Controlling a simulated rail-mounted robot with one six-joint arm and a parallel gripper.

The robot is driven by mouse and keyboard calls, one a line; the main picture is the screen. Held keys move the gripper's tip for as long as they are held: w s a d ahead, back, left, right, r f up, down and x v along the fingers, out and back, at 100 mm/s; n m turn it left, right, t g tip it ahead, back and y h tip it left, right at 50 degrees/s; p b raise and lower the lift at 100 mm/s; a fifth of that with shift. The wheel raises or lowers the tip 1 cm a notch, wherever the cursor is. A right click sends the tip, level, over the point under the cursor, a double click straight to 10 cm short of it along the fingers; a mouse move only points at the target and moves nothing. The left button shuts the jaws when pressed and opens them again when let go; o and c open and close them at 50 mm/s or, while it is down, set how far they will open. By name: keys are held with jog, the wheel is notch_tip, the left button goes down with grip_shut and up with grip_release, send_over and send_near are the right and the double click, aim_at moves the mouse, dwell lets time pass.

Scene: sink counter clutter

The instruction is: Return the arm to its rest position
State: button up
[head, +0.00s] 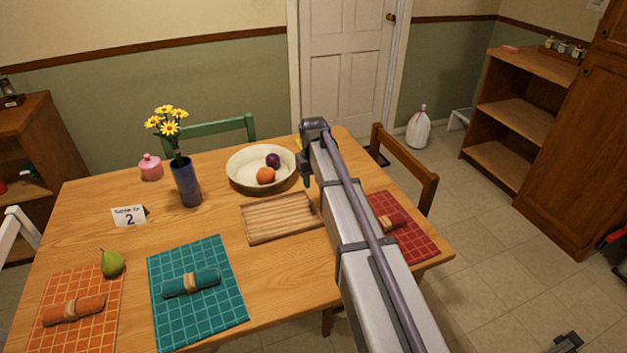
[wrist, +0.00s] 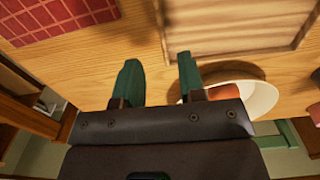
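My gripper (wrist: 158,62) shows in the wrist view with its two dark green fingers apart and nothing between them but bare wooden table behind. The gripper is above the table, near the right side of the cream bowl (head: 240,176). The bowl also shows at the right in the wrist view (wrist: 262,99), partly behind a finger. It holds an orange fruit (head: 265,175) and a purple fruit (head: 273,160).
On the table (head: 110,200) are a slatted wooden tray (head: 278,218), a blue flower vase (head: 186,183), a pink jar (head: 151,168), a number card (head: 129,217), a pear (head: 112,263) and placemats with rolled napkins. Chairs stand around it; open floor lies right.

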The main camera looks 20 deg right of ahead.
jog(key=shift+r, duration=0.75)
jog(key=s+a+r+p, duration=0.2)
jog(key=s+a, duration=0.1)
jog(key=s, duration=1)
jog(key=s+a+r+p, duration=0.2)
jog(key=s+a, duration=0.2)
jog(key=s, duration=1)
jog(key=shift+s+a+m, duration=0.15)
jog(key=shift+a+m, duration=0.05)
jog(key=shift+m, duration=0.1)
